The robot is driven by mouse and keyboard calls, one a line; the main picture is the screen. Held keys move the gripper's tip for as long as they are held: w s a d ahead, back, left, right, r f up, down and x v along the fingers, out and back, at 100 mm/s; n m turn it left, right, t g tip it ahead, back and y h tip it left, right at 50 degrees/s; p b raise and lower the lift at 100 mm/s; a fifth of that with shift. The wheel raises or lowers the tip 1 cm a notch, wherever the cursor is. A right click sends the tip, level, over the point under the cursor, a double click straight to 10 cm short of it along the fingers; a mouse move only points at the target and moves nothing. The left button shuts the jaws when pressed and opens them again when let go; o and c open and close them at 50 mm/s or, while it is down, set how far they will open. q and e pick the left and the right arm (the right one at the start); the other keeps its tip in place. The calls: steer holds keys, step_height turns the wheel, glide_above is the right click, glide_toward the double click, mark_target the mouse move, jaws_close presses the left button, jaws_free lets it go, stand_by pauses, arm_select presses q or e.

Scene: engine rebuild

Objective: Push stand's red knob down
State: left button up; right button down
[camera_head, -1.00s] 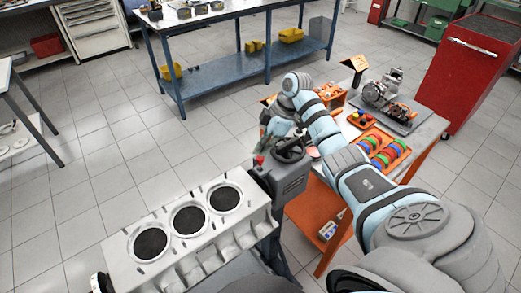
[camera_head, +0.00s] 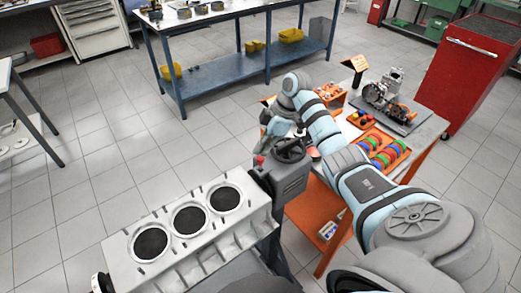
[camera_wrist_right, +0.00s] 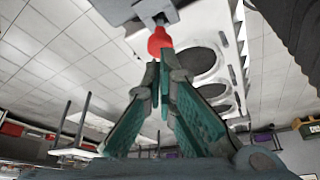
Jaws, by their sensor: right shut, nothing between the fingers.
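The red knob (camera_head: 259,161) sits on the grey engine stand's head (camera_head: 285,185), beside the black handwheel (camera_head: 290,150). It also shows in the right wrist view (camera_wrist_right: 159,40), just beyond my fingertips. My right gripper (camera_head: 259,151) is shut and empty, pointing down with its tips at the knob's top. In the right wrist view the closed fingers (camera_wrist_right: 164,62) overlap the knob's lower edge; I cannot tell whether they press on it. My left gripper does not show.
The engine block (camera_head: 190,225) with three open bores is mounted on the stand, at the left. An orange-framed table (camera_head: 425,150) with parts trays and a small engine stands at the right. A blue workbench (camera_head: 215,35) is at the back. Open floor lies left.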

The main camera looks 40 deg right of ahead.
mark_target(262, 157)
steer(key=shift+f+b, duration=0.5)
steer(key=shift+f, duration=0.65)
stand_by(0.6)
step_height(262, 157, up, 6)
steer(key=p, duration=0.6)
steer(key=shift+f, duration=0.25)
steer(key=shift+r+p, duration=0.55)
steer(key=shift+r, duration=0.3)
steer(key=shift+f, duration=0.1)
